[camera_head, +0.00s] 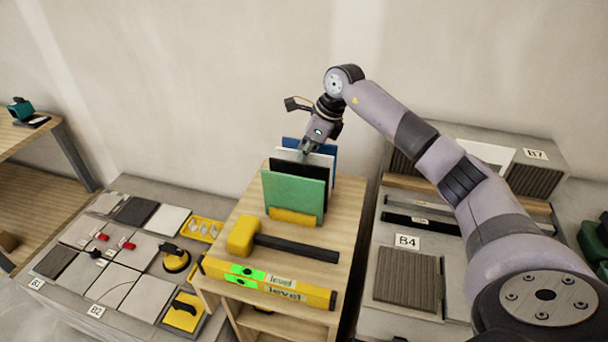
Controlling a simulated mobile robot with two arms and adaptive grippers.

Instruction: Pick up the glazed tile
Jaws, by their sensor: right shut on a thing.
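Several tiles stand upright side by side in a rack on the wooden stand. A green tile (293,193) is in front, with a black tile (314,171) close behind it. A white tile (326,160) comes after these, and a blue tile (326,147) is at the back. I cannot tell by look which one is glazed. My right gripper (304,151) reaches down from above and is shut on the top edge of the white tile, which still stands among the others. The fingertips are small and partly hidden. My left gripper is not in view.
A yellow-headed mallet (243,236) and a yellow level (267,283) lie on the stand (322,237) in front of the rack. Low platforms with tiles and tools flank it: a left one (122,296) and a right one (374,318). A wall is behind.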

